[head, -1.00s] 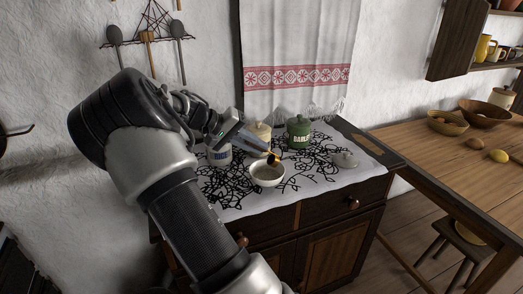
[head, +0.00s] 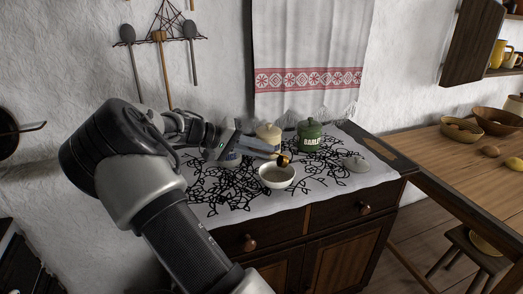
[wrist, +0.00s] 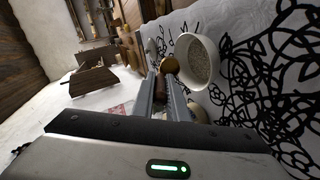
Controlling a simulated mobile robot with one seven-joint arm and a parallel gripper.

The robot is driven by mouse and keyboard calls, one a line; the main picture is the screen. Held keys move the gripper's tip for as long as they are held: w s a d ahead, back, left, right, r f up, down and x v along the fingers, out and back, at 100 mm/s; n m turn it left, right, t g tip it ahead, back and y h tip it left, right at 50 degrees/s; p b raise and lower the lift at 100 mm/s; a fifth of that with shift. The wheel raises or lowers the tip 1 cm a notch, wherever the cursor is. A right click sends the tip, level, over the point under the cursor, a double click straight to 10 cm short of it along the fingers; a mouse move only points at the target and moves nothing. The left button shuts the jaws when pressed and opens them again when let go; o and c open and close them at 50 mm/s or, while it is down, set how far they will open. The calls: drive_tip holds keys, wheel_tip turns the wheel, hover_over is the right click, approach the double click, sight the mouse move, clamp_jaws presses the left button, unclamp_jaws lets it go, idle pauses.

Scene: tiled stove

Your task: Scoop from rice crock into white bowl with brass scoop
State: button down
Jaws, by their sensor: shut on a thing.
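My gripper (head: 262,148) is shut on the handle of the brass scoop (head: 284,160). In the wrist view, the brown handle (wrist: 160,88) lies between the fingers and the round brass head (wrist: 170,65) is beyond the fingertips. The scoop head is at the white bowl's back rim in the head view; I cannot tell if they touch. The white bowl (head: 277,180) stands upright on the cloth; the wrist view shows pale grey grains inside it (wrist: 198,62). A white crock with blue lettering (head: 213,154) stands mostly hidden behind my gripper; its label is unreadable.
A lidded cream crock (head: 268,131) and a lidded green barley crock (head: 309,138) stand behind the bowl. A loose pale lid (head: 356,164) lies on the right. The patterned cloth (head: 318,182) is clear right of the bowl. A wooden table (head: 450,160) stands further right.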

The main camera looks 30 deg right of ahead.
drive_tip(key=shift+r, duration=0.1)
drive_tip(key=shift+r+p, duration=1.65)
drive_tip(key=shift+r, duration=0.8)
drive_tip(key=shift+r+y+p, duration=0.35)
drive_tip(key=shift+y+p, duration=0.15)
drive_tip(key=shift+p, duration=0.25)
drive_tip(key=y+p, duration=0.2)
drive_tip(key=t+y+p, duration=0.1)
drive_tip(key=y+p, duration=0.1)
drive_tip(key=p, duration=0.1)
drive_tip(key=shift+s+d+r+t+y, duration=0.1)
drive_tip(key=shift+d+r+t+y, duration=0.1)
drive_tip(key=shift+t+y, duration=0.1)
drive_tip(key=t+y+p, duration=0.1)
drive_tip(key=y+p, duration=0.3)
drive_tip(key=shift+r, duration=0.15)
drive_tip(key=shift+t+y+p, duration=0.3)
drive_tip(key=shift+y+p, duration=0.4)
drive_tip(key=shift+y, duration=0.3)
drive_tip(key=shift+a+f+y, duration=0.25)
drive_tip(key=shift+y, duration=0.15)
drive_tip(key=shift+d, duration=0.1)
